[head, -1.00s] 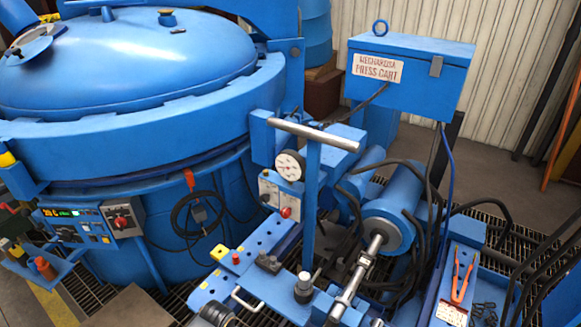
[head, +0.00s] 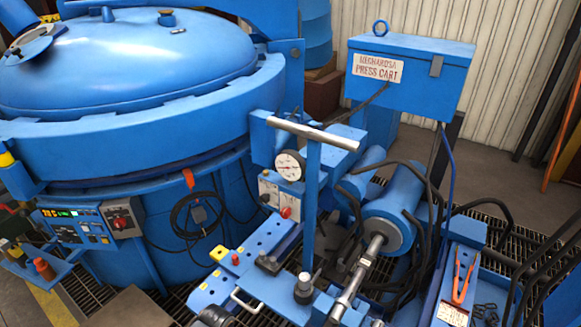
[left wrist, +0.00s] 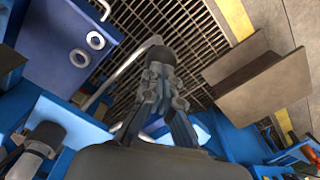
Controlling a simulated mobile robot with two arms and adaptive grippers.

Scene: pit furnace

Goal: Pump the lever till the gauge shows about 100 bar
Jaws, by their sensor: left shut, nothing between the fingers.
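The pump lever is a blue upright post with a pale T-bar handle (head: 312,134), standing upright at the middle of the head view. The round white gauge (head: 289,166) is just left of the post. A thin needle lies near level across its face, but the numbers are too small to read. My left gripper (left wrist: 160,62) is shut and empty in the left wrist view, close to a pale bent handle (left wrist: 112,78). In the head view, part of it shows as a dark shape at the bottom edge, well below the T-bar and apart from it. My right gripper is out of view.
A large blue furnace (head: 130,60) fills the left. A blue box marked press cart (head: 410,75) stands at the back right. A blue cylinder (head: 391,222) and black hoses are right of the lever. Space around the T-bar's top looks clear.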

